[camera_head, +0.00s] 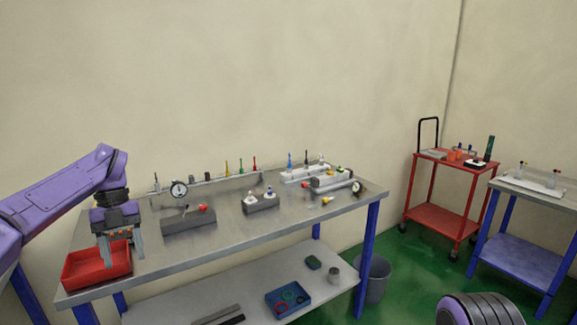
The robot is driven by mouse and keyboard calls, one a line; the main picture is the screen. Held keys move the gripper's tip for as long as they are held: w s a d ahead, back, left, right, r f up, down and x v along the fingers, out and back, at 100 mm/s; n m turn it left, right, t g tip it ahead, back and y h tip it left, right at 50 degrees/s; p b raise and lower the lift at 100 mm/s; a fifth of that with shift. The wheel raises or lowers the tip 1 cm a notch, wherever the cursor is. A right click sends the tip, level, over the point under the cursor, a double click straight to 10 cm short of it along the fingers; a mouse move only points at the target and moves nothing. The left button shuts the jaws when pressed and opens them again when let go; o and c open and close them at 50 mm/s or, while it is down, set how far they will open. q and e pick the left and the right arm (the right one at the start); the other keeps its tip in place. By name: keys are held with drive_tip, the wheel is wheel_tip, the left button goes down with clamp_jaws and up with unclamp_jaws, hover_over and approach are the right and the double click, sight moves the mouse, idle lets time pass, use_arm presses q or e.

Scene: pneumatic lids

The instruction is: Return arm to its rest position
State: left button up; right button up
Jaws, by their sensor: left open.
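My left arm comes in from the left edge, purple with a dark wrist. Its left gripper (121,252) points down at the red tray (83,281) on the left end of the metal workbench (240,224). The jaws are open, and the fingers stand over or within the tray. I cannot tell how deep they reach or whether they touch it. The tray's contents are partly hidden behind the fingers. At the bottom right a rounded dark and purple part of my own body shows; no right gripper is seen.
On the bench stand grey blocks (188,221), a second block (262,204), a round gauge (179,189) and a rear rack with coloured tools. A blue tray (287,300) lies on the lower shelf. A red cart (441,214), a bin (376,281) and another table stand right.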

use_arm(q)
drive_tip(key=w+a+f+m+t+y, duration=0.2)
drive_tip(key=f+m+y, duration=0.2)
drive_tip(key=f+y, duration=0.2)
drive_tip(key=w+a+f+m+t+y, duration=0.2)
drive_tip(key=w+f+m+y, duration=0.15)
drive_tip(key=f+y, duration=0.25)
drive_tip(key=s+d+f+m+t+h, duration=0.1)
drive_tip(key=s+d+f+m+t, duration=0.35)
drive_tip(key=f+m, duration=0.4)
drive_tip(key=s+d+f+m+t+h, duration=0.1)
drive_tip(key=s+d+f+m+t, duration=0.3)
drive_tip(key=f+m, duration=0.45)
drive_tip(key=s+d+f+m+g+h, duration=0.1)
drive_tip(key=s+d+f+m+h, duration=0.4)
drive_tip(key=s+f, duration=0.4)
drive_tip(key=s+a+f+m+g, duration=0.1)
drive_tip(key=s+m+g, duration=0.1)
drive_tip(key=s, duration=0.9)
drive_tip(key=s+a+f+m+g, duration=0.2)
drive_tip(key=s+m+g, duration=0.1)
drive_tip(key=s, duration=0.8)
drive_tip(key=shift+s+a+f+m, duration=0.15)
drive_tip(key=shift+s+a+m, duration=0.15)
drive_tip(key=shift+m, duration=0.25)
drive_tip(key=shift+w, duration=0.1)
